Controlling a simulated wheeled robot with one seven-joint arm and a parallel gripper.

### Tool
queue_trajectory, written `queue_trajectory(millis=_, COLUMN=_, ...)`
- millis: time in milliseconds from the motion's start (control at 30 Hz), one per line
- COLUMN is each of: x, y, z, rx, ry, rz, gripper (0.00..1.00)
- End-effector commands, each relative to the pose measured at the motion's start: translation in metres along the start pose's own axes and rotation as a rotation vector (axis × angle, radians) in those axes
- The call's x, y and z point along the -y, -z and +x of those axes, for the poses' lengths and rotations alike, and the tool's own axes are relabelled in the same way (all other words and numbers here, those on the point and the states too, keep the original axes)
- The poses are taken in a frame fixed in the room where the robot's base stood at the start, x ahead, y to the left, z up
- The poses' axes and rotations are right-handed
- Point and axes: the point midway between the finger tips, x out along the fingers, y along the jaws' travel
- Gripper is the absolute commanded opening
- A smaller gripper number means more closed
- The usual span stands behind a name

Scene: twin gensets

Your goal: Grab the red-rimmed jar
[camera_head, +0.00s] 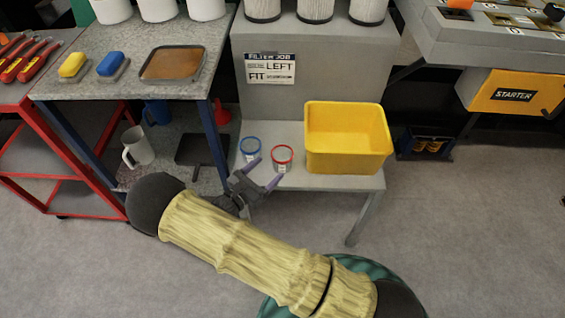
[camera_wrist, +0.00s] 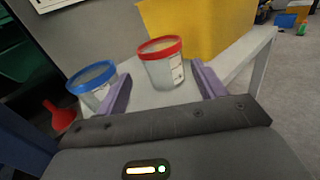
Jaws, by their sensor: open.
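The red-rimmed jar (camera_head: 282,158) stands upright on the low grey bench (camera_head: 285,132), between a blue-rimmed jar (camera_head: 250,148) on its left and the yellow bin on its right. My gripper (camera_head: 265,174) is open and empty, just in front of the jars. In the wrist view the red-rimmed jar (camera_wrist: 162,62) is beyond my two purple fingers (camera_wrist: 160,88), between them and nearer the right one. The blue-rimmed jar (camera_wrist: 93,84) sits just outside the left finger, close to it. I cannot tell whether they touch.
A yellow bin (camera_head: 346,138) fills the bench's right part. A blue-legged table (camera_head: 110,85) stands left, with a white jug (camera_head: 136,148) on its lower shelf. A grey block with a filter sign (camera_head: 270,69) rises behind the jars. The floor in front is clear.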

Motion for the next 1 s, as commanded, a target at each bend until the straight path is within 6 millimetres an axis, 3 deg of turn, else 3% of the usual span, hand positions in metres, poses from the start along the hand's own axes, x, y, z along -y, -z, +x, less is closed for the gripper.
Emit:
queue_trajectory(millis=200, x=0.001, y=0.001, z=0.035, rx=0.000, ry=0.003, rz=0.001, gripper=0.70)
queue_trajectory(millis=667, x=0.001, y=0.001, z=0.044, rx=0.000, ry=0.001, rz=0.000, gripper=0.70)
queue_trajectory(millis=1000, x=0.003, y=0.002, z=0.088, rx=-0.001, ry=0.003, rz=0.000, gripper=0.70)
